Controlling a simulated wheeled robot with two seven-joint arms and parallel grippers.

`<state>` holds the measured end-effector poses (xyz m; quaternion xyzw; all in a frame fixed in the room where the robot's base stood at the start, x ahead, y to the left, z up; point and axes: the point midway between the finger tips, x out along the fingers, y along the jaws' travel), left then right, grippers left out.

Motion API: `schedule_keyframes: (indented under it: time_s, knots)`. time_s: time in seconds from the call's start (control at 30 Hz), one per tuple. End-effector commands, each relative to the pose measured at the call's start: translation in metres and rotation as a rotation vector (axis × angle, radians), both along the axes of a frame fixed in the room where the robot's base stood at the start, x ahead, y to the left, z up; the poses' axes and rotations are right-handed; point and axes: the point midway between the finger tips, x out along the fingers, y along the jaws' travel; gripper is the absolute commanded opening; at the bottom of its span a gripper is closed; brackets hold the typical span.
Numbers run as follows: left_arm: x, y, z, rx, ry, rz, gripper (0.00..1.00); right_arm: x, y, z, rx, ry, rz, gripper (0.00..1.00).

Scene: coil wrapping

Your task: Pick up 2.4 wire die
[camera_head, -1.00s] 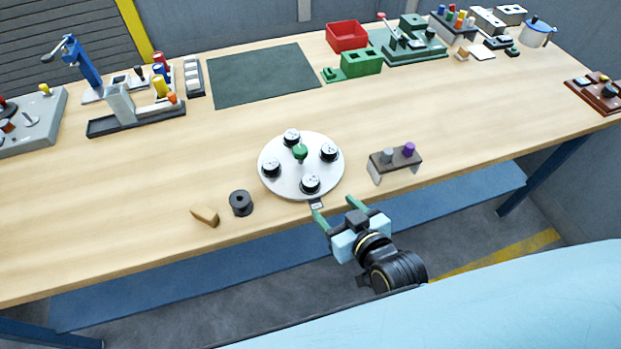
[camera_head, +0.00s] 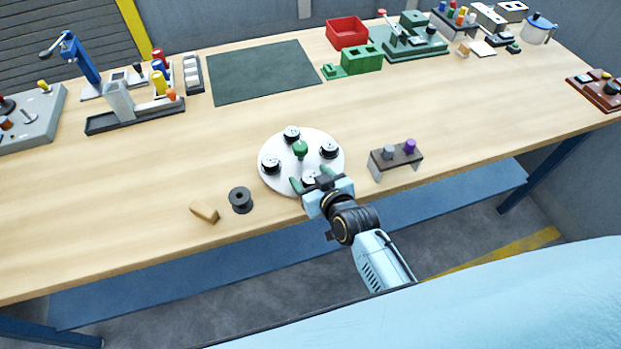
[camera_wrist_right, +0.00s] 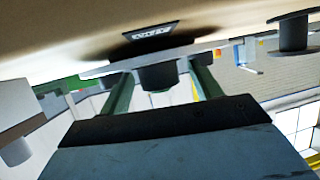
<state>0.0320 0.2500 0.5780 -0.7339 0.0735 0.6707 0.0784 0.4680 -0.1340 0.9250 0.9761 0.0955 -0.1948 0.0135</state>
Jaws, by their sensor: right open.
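A round white plate (camera_head: 272,183) near the table's front edge carries several black-sided dies with pale tops around a green knob (camera_head: 300,149). Three dies show clearly: at the back (camera_head: 291,133), left (camera_head: 271,164) and right (camera_head: 329,149). The front die is mostly hidden by my right gripper (camera_head: 310,180), which is open at the plate's front edge. In the right wrist view a dark die (camera_wrist_right: 158,76) appears between the two green fingers, with no clear grip. A small label plate (camera_wrist_right: 151,31) is there, its text unreadable. I cannot tell which die is 2.4. My left gripper is not seen.
A black spool (camera_head: 240,200) and a tan wedge (camera_head: 204,212) lie left of the plate. A small stand (camera_head: 396,160) with grey and purple pegs is at its right. A green mat (camera_head: 262,75) and red bin (camera_head: 347,33) are behind. The table between is clear.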

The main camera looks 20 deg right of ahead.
Motion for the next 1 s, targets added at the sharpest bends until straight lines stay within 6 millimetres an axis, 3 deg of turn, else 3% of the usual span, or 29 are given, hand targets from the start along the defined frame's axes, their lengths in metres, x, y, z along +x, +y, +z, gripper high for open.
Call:
schedule_keyframes:
  time_s: [0.23,0.67,0.87,1.0]
  knots:
    - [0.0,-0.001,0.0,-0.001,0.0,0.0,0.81,0.001,0.0,-0.001,0.0,0.0,0.0,0.64]
    - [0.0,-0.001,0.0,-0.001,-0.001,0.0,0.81,0.001,0.0,-0.001,0.0,0.001,0.0,0.08]
    - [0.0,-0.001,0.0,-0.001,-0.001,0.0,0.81,0.002,0.0,0.001,0.0,-0.002,0.0,0.07]
    - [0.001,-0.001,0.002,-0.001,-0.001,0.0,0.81,0.002,0.0,0.012,0.001,-0.006,-0.001,0.07]
